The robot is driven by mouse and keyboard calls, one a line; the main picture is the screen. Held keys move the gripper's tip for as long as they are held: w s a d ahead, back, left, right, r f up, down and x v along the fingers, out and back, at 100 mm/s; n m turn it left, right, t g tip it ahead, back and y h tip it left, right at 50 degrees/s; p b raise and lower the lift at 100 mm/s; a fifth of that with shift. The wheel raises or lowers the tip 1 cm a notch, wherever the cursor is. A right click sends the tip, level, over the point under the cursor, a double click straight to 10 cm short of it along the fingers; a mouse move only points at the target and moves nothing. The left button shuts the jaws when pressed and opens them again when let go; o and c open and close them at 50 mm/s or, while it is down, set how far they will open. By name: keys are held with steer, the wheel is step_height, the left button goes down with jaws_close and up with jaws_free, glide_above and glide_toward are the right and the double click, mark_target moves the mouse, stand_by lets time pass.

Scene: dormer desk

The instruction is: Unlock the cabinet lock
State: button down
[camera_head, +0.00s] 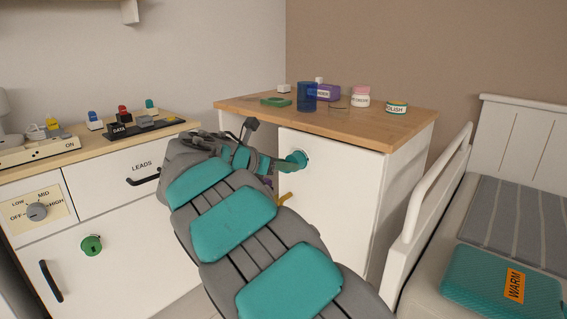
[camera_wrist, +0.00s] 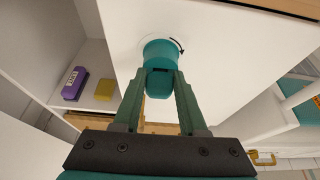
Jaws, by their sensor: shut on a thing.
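The cabinet lock is a round teal knob (camera_wrist: 160,52) on a white door, with a dark curved arrow printed beside it. It also shows in the head view (camera_head: 299,158) near the top left of the white cabinet door (camera_head: 325,195). My gripper (camera_wrist: 160,75) is shut on the knob's protruding grip, one finger on each side. In the head view my arm covers the lower left of the cabinet, and the fingers are partly hidden. The door's panel looks flush with the cabinet front in the head view.
Cups, jars and a purple box (camera_head: 326,92) stand on the wooden top (camera_head: 350,122). A purple item (camera_wrist: 74,82) and a yellow item (camera_wrist: 104,90) sit in an open shelf left of the door. A bed frame (camera_head: 425,200) stands close on the right, a drawer unit (camera_head: 130,215) on the left.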

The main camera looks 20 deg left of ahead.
steer(key=shift+w+n+g+h+p, duration=0.2)
steer(key=shift+n+h+p, duration=0.7)
steer(key=shift+p, duration=5.25)
steer(key=shift+a+f+n, duration=0.2)
steer(key=shift+n, duration=0.8)
steer(key=shift+h, duration=0.4)
steer(key=shift+r, duration=0.1)
steer(key=shift+g, duration=0.3)
steer(key=n+h, duration=0.2)
steer(key=n, duration=0.1)
steer(key=shift+a+f, duration=0.15)
steer(key=shift+f, duration=0.15)
steer(key=shift+r+n+h, duration=0.1)
steer(key=shift+n+h, duration=0.2)
steer(key=shift+n, duration=0.5)
